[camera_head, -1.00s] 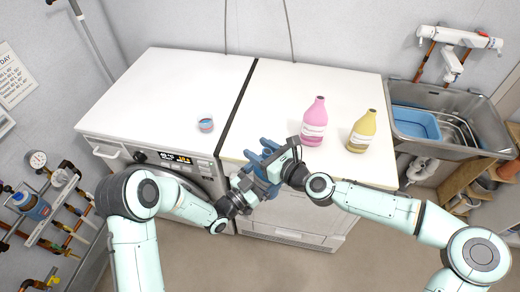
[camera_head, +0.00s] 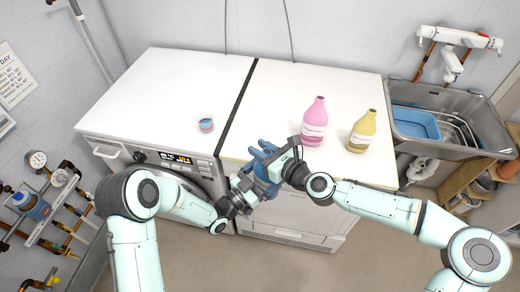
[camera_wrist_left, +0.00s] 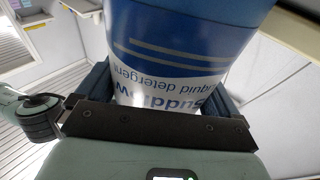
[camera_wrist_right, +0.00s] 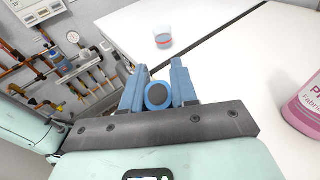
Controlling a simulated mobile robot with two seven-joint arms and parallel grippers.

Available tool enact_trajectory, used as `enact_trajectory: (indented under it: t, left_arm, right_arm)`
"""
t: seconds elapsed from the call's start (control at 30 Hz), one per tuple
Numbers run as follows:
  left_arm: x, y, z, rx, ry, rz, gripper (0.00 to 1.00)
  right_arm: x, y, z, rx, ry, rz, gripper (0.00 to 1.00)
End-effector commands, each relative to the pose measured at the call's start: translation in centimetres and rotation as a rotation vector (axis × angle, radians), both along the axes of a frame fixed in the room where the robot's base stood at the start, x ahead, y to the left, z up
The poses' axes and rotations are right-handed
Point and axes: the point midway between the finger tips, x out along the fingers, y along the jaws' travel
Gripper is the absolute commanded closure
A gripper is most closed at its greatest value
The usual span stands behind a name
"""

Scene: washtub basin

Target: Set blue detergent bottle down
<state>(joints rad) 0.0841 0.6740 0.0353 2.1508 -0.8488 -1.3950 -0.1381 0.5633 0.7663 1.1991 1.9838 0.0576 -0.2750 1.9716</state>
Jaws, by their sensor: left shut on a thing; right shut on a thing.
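The blue detergent bottle (camera_head: 264,174) is in front of the right machine's front edge, mostly hidden by my grippers in the head view. In the left wrist view its blue and white labelled body (camera_wrist_left: 185,50) fills the space between my left gripper's fingers. My left gripper (camera_head: 256,187) is shut on that body. My right gripper (camera_head: 264,150) is shut on the bottle's top end. In the right wrist view a round blue end with a dark centre (camera_wrist_right: 158,96) sits between its fingers. The bottle's base is hidden in the head view.
A pink bottle (camera_head: 314,122) and a yellow bottle (camera_head: 362,131) stand on the right machine's white top (camera_head: 290,90). A small cup (camera_head: 206,125) stands on the left machine's top (camera_head: 165,90). A sink (camera_head: 455,105) with a blue basin is at right.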

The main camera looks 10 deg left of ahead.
Motion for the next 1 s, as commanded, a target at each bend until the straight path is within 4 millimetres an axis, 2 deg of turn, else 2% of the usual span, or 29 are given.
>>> enact_trajectory:
  t: [0.03, 0.67, 0.7, 1.0]
  left_arm:
    - [0.24, -0.03, 0.27, -0.003, -0.004, 0.003, 0.88]
    - [0.27, -0.03, 0.2, -0.002, -0.002, 0.004, 0.88]
    - [0.26, -0.03, 0.2, -0.002, -0.002, 0.004, 0.0]
    - [-0.05, 0.18, 0.01, 0.0, 0.0, 0.003, 0.0]
  right_arm:
    - [-0.8, 0.75, 0.09, 0.004, 0.006, 0.026, 1.0]
    - [-0.85, 0.84, 0.21, 0.006, 0.006, 0.027, 1.0]
    - [-0.83, 0.91, 0.48, 0.008, 0.001, 0.027, 1.0]
    - [-0.48, 0.54, 0.35, 0.004, -0.001, 0.016, 1.0]
